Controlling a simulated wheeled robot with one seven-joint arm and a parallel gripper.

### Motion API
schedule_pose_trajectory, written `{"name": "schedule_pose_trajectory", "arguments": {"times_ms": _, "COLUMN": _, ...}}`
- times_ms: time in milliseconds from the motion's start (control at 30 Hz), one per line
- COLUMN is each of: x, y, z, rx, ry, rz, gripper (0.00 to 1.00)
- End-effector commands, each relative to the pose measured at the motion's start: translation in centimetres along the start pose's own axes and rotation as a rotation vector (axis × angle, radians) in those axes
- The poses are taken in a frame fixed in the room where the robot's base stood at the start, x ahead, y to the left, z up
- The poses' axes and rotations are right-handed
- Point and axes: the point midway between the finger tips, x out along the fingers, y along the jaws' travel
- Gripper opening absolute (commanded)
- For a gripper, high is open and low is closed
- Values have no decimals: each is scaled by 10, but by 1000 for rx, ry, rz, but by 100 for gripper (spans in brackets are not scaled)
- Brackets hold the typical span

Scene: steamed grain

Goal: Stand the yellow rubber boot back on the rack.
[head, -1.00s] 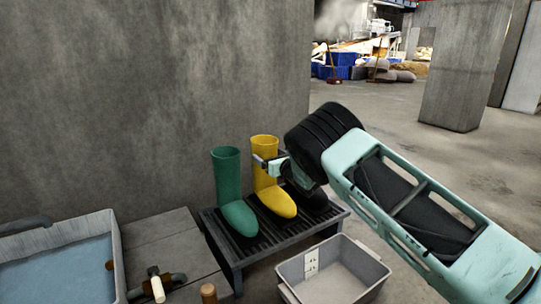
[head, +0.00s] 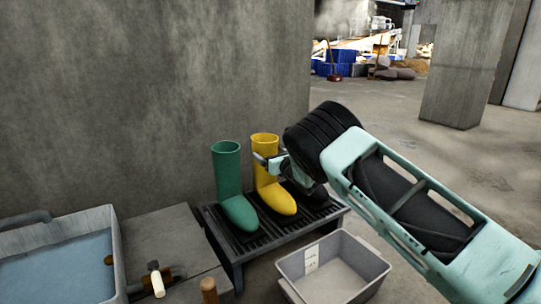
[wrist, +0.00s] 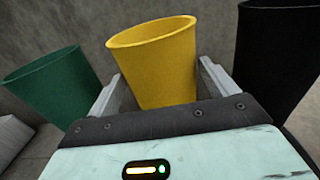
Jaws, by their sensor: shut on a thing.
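The yellow rubber boot (head: 277,196) is upright on the dark slatted rack (head: 258,238), toe toward the camera. A green boot (head: 232,200) stands to its left. My gripper (head: 269,163) is shut on the yellow boot's shaft, below its open top. In the wrist view the yellow shaft (wrist: 158,68) sits between the two fingers. The boot's sole appears to rest on the slats, though I cannot be sure of full contact.
A black boot (wrist: 275,62) is close on the right in the wrist view. A grey bin (head: 334,272) stands in front of the rack. A water-filled basin (head: 116,262) is at left. The concrete wall (head: 150,100) is behind.

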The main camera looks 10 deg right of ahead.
Motion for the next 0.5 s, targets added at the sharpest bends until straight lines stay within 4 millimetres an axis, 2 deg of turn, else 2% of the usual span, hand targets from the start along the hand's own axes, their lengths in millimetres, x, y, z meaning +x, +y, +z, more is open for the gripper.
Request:
{"name": "schedule_pose_trajectory", "arguments": {"times_ms": 33, "x": 1, "y": 0, "z": 1, "rx": 0, "ry": -5, "rz": 1, "gripper": 14}}
{"name": "schedule_pose_trajectory", "arguments": {"times_ms": 67, "x": 1, "y": 0, "z": 2, "rx": 0, "ry": -5, "rz": 1, "gripper": 91}}
{"name": "schedule_pose_trajectory", "arguments": {"times_ms": 100, "x": 1, "y": 0, "z": 2, "rx": 0, "ry": -5, "rz": 1, "gripper": 100}}
{"name": "schedule_pose_trajectory", "arguments": {"times_ms": 367, "x": -1, "y": 0, "z": -2, "rx": 0, "ry": 2, "rz": 0, "gripper": 100}}
{"name": "schedule_pose_trajectory", "arguments": {"times_ms": 500, "x": -11, "y": 0, "z": 1, "rx": 1, "ry": 3, "rz": -1, "gripper": 100}}
